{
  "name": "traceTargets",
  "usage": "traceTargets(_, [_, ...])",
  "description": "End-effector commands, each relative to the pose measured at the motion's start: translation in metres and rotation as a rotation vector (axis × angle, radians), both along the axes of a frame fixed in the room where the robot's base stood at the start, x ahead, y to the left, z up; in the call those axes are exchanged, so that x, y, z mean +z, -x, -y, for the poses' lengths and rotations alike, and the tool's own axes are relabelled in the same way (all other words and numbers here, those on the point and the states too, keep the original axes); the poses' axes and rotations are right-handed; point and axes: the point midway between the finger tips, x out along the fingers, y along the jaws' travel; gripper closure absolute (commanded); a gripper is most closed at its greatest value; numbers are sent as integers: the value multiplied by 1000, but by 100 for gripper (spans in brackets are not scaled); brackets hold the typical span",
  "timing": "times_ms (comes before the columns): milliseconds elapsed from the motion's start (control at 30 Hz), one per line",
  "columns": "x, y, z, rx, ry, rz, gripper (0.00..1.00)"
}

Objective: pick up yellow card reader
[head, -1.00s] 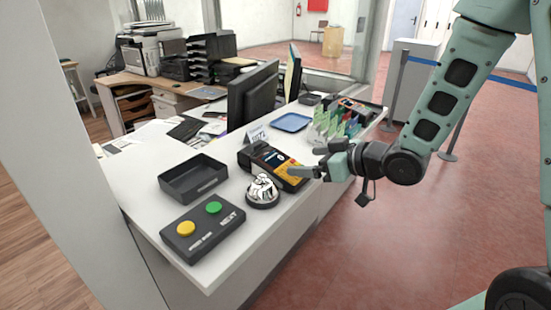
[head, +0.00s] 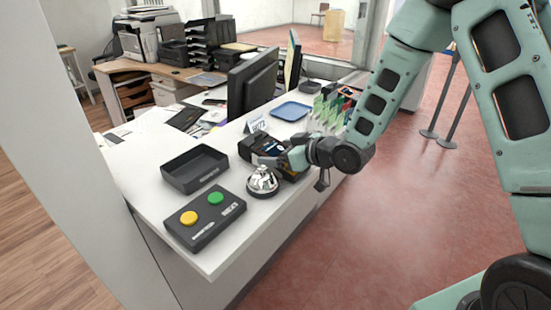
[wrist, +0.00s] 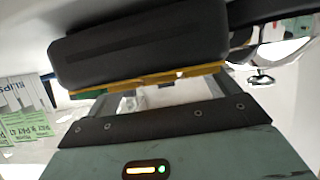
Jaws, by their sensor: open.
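The card reader (head: 252,147), dark with yellow parts, sits on the counter behind the service bell. My gripper hides much of it in the head view. In the wrist view the reader's dark body (wrist: 140,50) and yellow edge fill the space just beyond the fingers. My gripper (head: 278,162) is at the reader's right side in the head view. In the wrist view its fingers (wrist: 160,92) are spread apart, with their tips by the yellow edge. I cannot tell whether they touch it.
The silver bell (head: 263,181) stands close in front of the reader. A black tray (head: 195,180) and a button box (head: 206,232) are to the left. A number sign (head: 257,123), blue tray (head: 291,111) and leaflet rack (head: 335,103) stand behind.

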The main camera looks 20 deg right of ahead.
Motion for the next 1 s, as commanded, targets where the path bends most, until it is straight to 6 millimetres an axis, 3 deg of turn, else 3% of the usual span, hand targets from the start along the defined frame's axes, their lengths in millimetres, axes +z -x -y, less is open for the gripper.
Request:
traceTargets(100, [0, 0, 0, 0, 0, 0, 13])
traceTargets(267, [0, 0, 0, 0, 0, 0, 54])
traceTargets(300, [0, 0, 0, 0, 0, 0, 57])
traceTargets(667, [6, 0, 0, 0, -1, 3, 57])
traceTargets(1000, [50, -1, 0, 0, 0, 8, 57])
